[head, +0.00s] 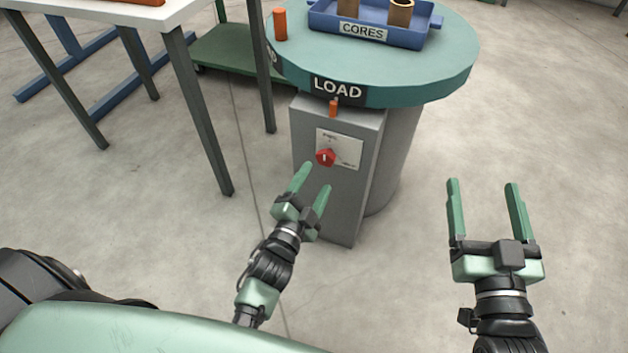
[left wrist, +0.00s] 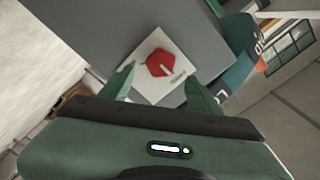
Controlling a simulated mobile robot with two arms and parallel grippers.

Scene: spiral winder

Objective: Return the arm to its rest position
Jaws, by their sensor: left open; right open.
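My left gripper (head: 313,180) is open and empty, in front of the grey control box. Its green fingers point up toward the red knob (head: 325,157) on the box's white plate, and I see a gap between them and the knob. In the left wrist view the red knob (left wrist: 160,63) shows beyond the two open fingertips (left wrist: 157,88). My right gripper (head: 486,186) is open and empty over the bare floor at the right, with its fingers pointing away from me.
The grey control box (head: 350,205) stands under a round green table (head: 440,80) with a LOAD label. A blue tray (head: 385,36) marked CORES and an orange peg (head: 281,24) are on it. A white table (head: 190,8) stands at the upper left. The floor at the right is clear.

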